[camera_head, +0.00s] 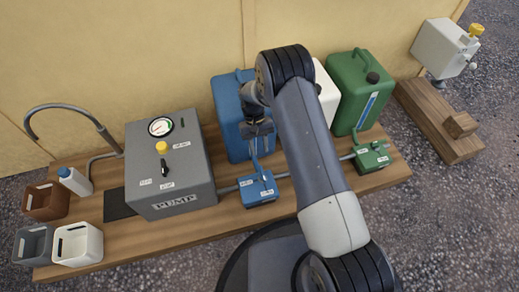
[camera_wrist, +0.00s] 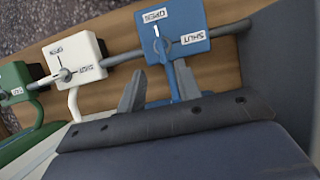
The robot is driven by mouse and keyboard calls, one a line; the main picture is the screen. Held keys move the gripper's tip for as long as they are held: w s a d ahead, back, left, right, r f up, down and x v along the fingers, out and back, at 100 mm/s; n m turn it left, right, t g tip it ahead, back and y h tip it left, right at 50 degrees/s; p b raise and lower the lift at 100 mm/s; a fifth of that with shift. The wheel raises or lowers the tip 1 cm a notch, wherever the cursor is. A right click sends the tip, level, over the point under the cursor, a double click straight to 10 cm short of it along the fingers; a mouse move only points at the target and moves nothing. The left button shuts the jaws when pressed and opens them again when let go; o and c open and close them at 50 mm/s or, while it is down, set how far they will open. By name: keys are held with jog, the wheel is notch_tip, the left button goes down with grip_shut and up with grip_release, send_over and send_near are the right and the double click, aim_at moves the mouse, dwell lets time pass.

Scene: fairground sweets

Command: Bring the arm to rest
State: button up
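My gripper (camera_head: 258,133) hangs in front of the blue jug (camera_head: 228,104), above the blue valve box (camera_head: 259,192). In the wrist view its two grey fingers (camera_wrist: 158,88) stand apart with nothing held between them. The blue valve box (camera_wrist: 190,22) lies just beyond the fingers in that view, marked OPEN and SHUT, apart from them as far as I can tell. Its light pointer is turned towards OPEN. My arm crosses the middle of the head view and hides part of the white jug (camera_head: 325,92) and the white valve box, which shows in the wrist view (camera_wrist: 75,60).
The grey pump box (camera_head: 185,183) with a gauge stands left on the wooden bench (camera_head: 150,235). A curved spout (camera_head: 70,107), a white bottle (camera_head: 76,181) and several small bins (camera_head: 80,244) are at far left. The green jug (camera_head: 350,100) and green valve box (camera_head: 371,157) are right.

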aim_at(263, 172)
jog(key=b+x, duration=0.4)
jog(key=x, duration=0.7)
jog(key=shift+w+r, duration=0.1)
